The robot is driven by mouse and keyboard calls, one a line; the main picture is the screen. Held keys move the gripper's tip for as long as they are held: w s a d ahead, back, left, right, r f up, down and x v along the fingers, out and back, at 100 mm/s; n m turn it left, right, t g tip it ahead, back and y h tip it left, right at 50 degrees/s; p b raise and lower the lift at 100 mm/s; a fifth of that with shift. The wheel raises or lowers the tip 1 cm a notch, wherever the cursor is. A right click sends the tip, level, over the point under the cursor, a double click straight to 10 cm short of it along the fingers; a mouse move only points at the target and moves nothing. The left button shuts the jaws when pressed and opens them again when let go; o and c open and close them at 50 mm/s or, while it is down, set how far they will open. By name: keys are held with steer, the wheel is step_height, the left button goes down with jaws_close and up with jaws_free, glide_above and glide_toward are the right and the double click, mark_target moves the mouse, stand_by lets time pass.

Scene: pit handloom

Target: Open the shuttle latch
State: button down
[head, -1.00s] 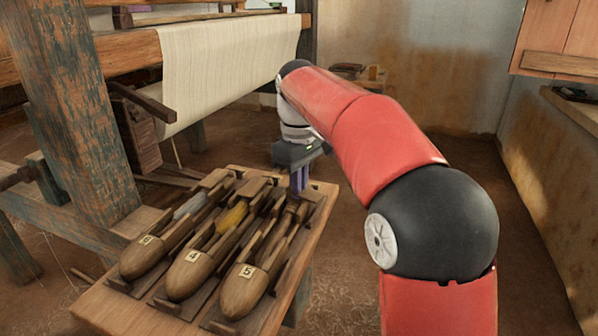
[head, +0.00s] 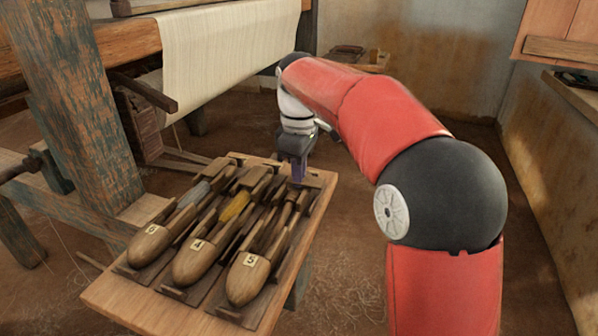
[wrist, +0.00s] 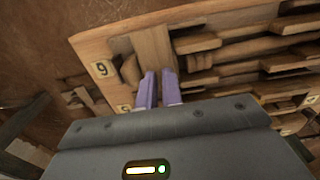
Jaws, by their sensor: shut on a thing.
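Three wooden boat shuttles lie side by side on a board. The left one (head: 153,240) has a tag that looks like 6, the middle one (head: 192,262) reads 4 and the right one (head: 250,275) reads 5. My gripper (head: 298,172) points down at the far end of the right shuttle. In the wrist view its purple fingers (wrist: 158,88) are close together at a flat wooden latch piece (wrist: 152,50). They appear shut on its near end; the contact is partly hidden by the fingers. I cannot tell how far the latch is turned.
The board (head: 140,312) has a free front edge. The loom post (head: 70,110) and hanging cloth (head: 225,50) stand at the left and back. A numbered tag (wrist: 101,69) lies beside the fingers. Open floor is at the right.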

steer(key=c, duration=1.8)
jaws_free()
step_height(320, 180, up, 8)
steer(key=shift+f, duration=0.25)
steer(key=shift+r, duration=0.15)
steer(key=shift+s+d, duration=0.1)
steer(key=s+d+f+m+t, duration=0.2)
steer(key=s+d+m, duration=0.35)
steer(key=s, duration=0.35)
steer(key=s+d+f+m+t, duration=0.2)
steer(key=s+d+m, duration=0.2)
steer(key=s+d, duration=0.4)
steer(key=s+f+m, duration=0.1)
steer(key=s+f, duration=0.1)
steer(key=s, duration=0.1)
steer(key=s+d+f+m+t, duration=0.1)
steer(key=s+f+m, duration=0.1)
steer(key=s+f, duration=0.1)
steer(key=s+f+m, duration=0.1)
steer(key=s+f, duration=0.2)
steer(key=shift+d+f+m+t, duration=0.25)
steer(key=shift+d+m+t, duration=0.05)
steer(key=shift+m, duration=0.05)
